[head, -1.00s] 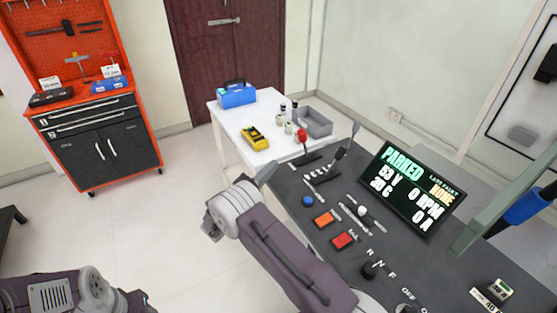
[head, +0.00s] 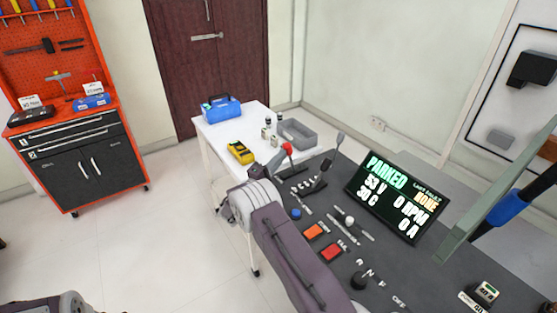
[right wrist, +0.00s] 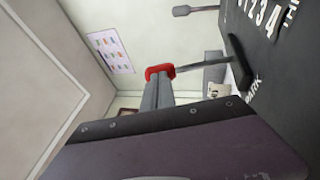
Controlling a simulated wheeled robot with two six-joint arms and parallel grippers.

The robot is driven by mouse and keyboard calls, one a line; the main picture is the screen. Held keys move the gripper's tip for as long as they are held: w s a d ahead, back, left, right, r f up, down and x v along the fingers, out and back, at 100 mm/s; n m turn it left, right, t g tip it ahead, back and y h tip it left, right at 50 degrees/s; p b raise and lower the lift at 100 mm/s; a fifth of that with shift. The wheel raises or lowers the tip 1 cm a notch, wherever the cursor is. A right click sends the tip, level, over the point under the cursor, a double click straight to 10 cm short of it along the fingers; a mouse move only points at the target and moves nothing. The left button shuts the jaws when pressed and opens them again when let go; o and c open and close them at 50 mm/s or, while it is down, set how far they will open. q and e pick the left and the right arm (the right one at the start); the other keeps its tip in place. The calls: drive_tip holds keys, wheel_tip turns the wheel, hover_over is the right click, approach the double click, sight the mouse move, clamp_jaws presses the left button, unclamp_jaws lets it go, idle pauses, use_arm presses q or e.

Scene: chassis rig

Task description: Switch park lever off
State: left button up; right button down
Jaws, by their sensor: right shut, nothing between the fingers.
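The park lever has a red knob (head: 287,148) and stands at the far left end of the dark console. In the right wrist view, its red knob (right wrist: 160,72) sits at the tip of my fingers, and its dark base is beside the PARK lettering. My right gripper (head: 274,164) is at the lever, partly hidden by its own wrist in the head view. Its fingers (right wrist: 157,93) are shut together with nothing between them, and their tips look to be against or just short of the knob. The display (head: 399,198) reads PARKED. My left gripper is out of view.
A dark-knobbed lever (head: 322,172) stands right of the park lever. The console (head: 440,262) also carries a blue button (head: 296,214), an orange button (head: 313,231) and a red button (head: 331,252). A white table (head: 222,137) with a yellow meter (head: 240,152) and grey bin (head: 298,133) stands behind.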

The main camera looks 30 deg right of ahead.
sight(288, 150)
drive_tip(key=d+r+y+p, duration=0.1)
drive_tip(key=d+r+m+g+y, duration=0.1)
drive_tip(key=d, duration=0.1)
drive_tip(key=shift+w+d+y+p, duration=0.1)
drive_tip(key=shift+y+p, duration=0.2)
drive_tip(key=shift+p, duration=0.05)
drive_tip(key=d+y, duration=0.1)
drive_tip(key=d+g+y, duration=0.1)
drive_tip(key=d+m+y, duration=0.1)
drive_tip(key=d, duration=0.1)
drive_tip(key=shift+w+r+g+y, duration=0.15)
drive_tip(key=shift+r+g+y, duration=0.15)
idle(0.4)
